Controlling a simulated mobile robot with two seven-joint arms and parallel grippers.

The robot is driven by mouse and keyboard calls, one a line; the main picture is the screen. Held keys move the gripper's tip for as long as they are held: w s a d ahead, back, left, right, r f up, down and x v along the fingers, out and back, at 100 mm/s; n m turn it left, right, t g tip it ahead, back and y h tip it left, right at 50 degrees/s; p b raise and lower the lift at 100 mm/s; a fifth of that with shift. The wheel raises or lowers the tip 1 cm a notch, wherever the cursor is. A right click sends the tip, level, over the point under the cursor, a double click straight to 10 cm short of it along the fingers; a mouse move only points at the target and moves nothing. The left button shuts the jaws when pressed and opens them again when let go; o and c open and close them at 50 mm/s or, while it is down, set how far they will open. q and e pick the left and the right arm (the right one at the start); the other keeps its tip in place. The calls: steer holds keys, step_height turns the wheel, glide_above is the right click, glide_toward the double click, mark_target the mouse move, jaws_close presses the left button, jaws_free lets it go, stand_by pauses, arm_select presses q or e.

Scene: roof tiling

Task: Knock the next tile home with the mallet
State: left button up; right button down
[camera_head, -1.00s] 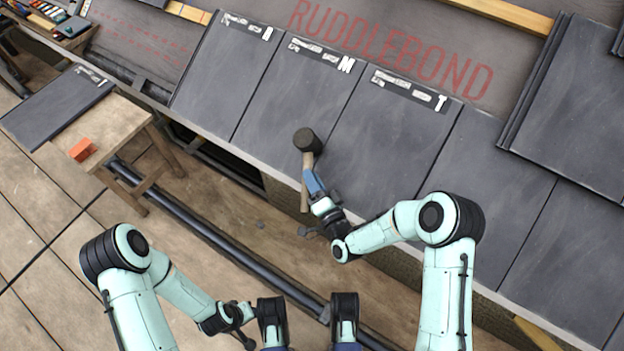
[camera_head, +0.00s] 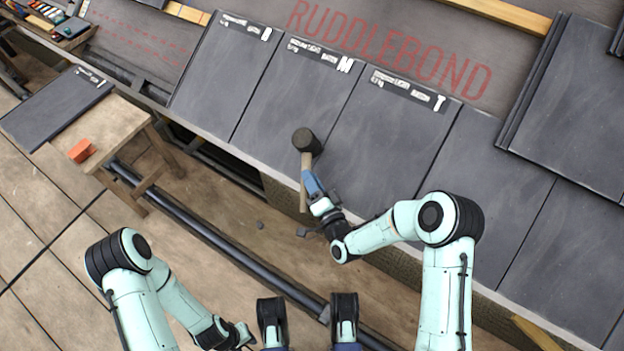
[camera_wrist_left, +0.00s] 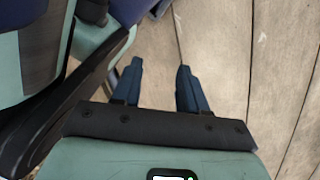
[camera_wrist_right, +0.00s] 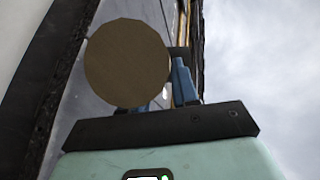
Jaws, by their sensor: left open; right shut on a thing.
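My right gripper (camera_head: 312,188) is shut on the handle of a mallet (camera_head: 307,141) with a dark head. The mallet is over the lower part of a labelled grey tile (camera_head: 300,92); whether it touches is unclear. In the right wrist view a round brown face of the mallet (camera_wrist_right: 127,62) hides much of the fingers. Labelled tiles lie on either side, one to the left (camera_head: 222,78) and one to the right (camera_head: 390,135). My left gripper (camera_wrist_left: 160,85) is open and empty above the planks; its fingers are not clear in the head view.
A wooden bench (camera_head: 112,130) at the left holds another labelled tile (camera_head: 52,108) and an orange block (camera_head: 82,150). Stacked tiles (camera_head: 575,105) lie upper right. A dark pipe (camera_head: 205,236) runs along the planked walkway. Bare underlay with red lettering (camera_head: 390,48) lies above the tiles.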

steer(key=r+p, duration=0.1)
steer(key=s+a+r, duration=0.1)
steer(key=r+p, duration=0.1)
steer(key=r, duration=0.1)
steer(key=shift+s+a+p, duration=0.15)
steer(key=shift+s+p, duration=0.15)
steer(key=shift+p, duration=0.05)
steer(key=shift+s+a+r+p, duration=0.3)
steer(key=shift+r+p, duration=0.2)
steer(key=shift+r, duration=0.15)
steer(key=shift+s+a+r+p, duration=0.2)
steer(key=shift+s+r+p, duration=0.15)
steer(key=shift+r+p, duration=0.25)
steer(key=shift+s+a+r+p, duration=0.3)
steer(key=shift+r+p, duration=0.1)
steer(key=shift+r, duration=0.3)
arm_select(q)
steer(key=w+d+r+t, duration=0.1)
steer(key=w+r+t, duration=0.3)
steer(key=w+r, duration=0.4)
steer(key=w, duration=0.3)
steer(key=shift+w+d+r+m, duration=0.25)
steer(key=shift+w+m, duration=0.1)
steer(key=shift+m, duration=0.05)
arm_select(e)
steer(key=shift+d, duration=0.1)
